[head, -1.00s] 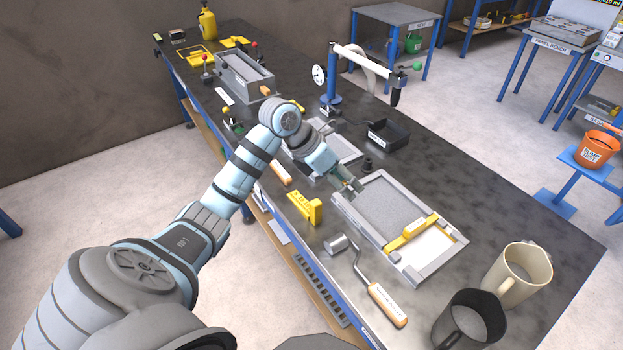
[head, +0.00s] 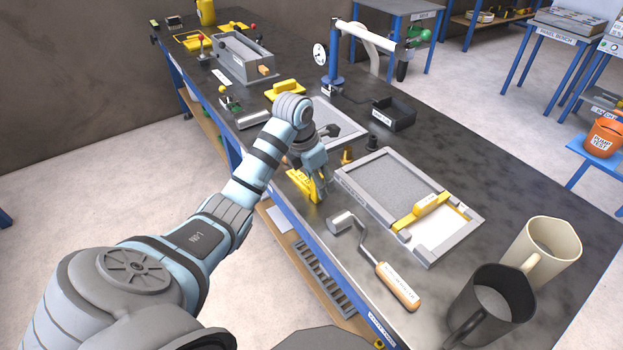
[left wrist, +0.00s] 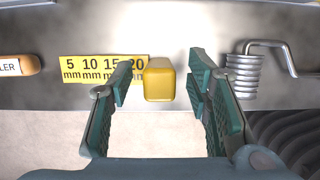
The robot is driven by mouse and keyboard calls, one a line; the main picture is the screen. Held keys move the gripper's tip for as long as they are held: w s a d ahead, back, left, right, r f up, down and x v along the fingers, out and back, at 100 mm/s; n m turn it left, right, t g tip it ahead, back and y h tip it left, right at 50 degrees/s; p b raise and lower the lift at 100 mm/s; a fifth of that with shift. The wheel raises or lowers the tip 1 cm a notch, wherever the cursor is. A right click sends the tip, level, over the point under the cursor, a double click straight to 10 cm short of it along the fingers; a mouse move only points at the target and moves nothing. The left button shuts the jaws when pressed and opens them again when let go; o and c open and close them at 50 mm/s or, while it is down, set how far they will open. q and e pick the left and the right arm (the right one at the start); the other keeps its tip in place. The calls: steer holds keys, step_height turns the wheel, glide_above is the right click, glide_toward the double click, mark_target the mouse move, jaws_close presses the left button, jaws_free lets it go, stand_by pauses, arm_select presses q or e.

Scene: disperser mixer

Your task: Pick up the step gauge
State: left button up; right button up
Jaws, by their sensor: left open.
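The yellow step gauge (head: 302,187) lies near the front edge of the dark bench. In the left wrist view its marked face (left wrist: 85,69) reads 5, 10, 15 and 20 mm, and a raised yellow block stands at its right end. My left gripper (head: 320,191) is over the gauge and partly hides it in the head view. In the left wrist view its two green-padded fingers (left wrist: 158,84) are apart, one on each side of the yellow block, with gaps visible. The left finger overlaps the marked face in the picture. My right gripper is in neither view.
A roller with a wooden handle (head: 398,286) lies just right of the gauge. A framed tray (head: 352,196) with a yellow scraper (head: 420,211) lies behind it. A black mug (head: 492,309) and a cream mug (head: 543,251) stand at front right. The bench's front edge is close.

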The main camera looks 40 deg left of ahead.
arm_select(q)
jaws_close()
